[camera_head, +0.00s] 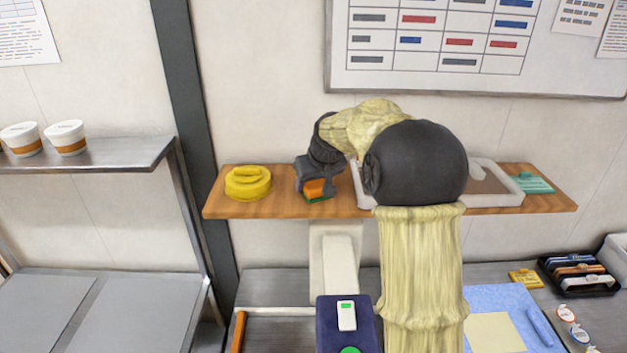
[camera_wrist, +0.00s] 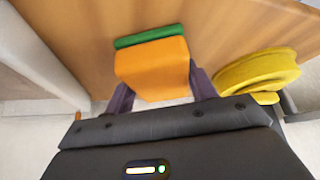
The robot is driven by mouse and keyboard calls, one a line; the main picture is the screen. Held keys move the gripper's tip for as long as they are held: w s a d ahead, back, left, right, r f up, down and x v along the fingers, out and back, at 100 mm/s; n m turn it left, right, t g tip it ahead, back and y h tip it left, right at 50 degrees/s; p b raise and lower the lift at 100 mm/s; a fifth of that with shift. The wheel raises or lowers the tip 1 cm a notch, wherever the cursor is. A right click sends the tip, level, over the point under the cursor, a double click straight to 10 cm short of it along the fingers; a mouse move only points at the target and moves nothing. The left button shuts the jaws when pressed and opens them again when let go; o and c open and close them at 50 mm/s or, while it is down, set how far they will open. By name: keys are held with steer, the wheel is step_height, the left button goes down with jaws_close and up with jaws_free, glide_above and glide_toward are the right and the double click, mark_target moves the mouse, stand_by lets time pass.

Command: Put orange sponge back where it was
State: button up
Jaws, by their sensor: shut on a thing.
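The orange sponge (camera_head: 316,188) has a green layer and sits over the wooden shelf (camera_head: 285,207), to the right of a yellow coiled item. It also shows in the wrist view (camera_wrist: 153,66), with its green layer (camera_wrist: 150,37) at the far side. My gripper (camera_head: 314,182) is shut on the sponge, with one dark finger on each side of it in the wrist view (camera_wrist: 160,88). The sponge is at or just above the shelf surface; I cannot tell whether it touches. My arm hides part of the shelf's middle.
The yellow coiled item (camera_head: 248,183) stands on the shelf left of the sponge. A whitish tray (camera_head: 505,200) is to the right, partly behind my arm, with a teal packet (camera_head: 535,184) beyond it. A dark post (camera_head: 193,110) stands left of the shelf.

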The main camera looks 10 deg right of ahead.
steer(key=shift+s+a+f, duration=0.1)
steer(key=o, duration=1)
steer(key=shift+r, duration=0.25)
steer(key=shift+b+v, duration=1.45)
steer(key=shift+v, duration=4.5)
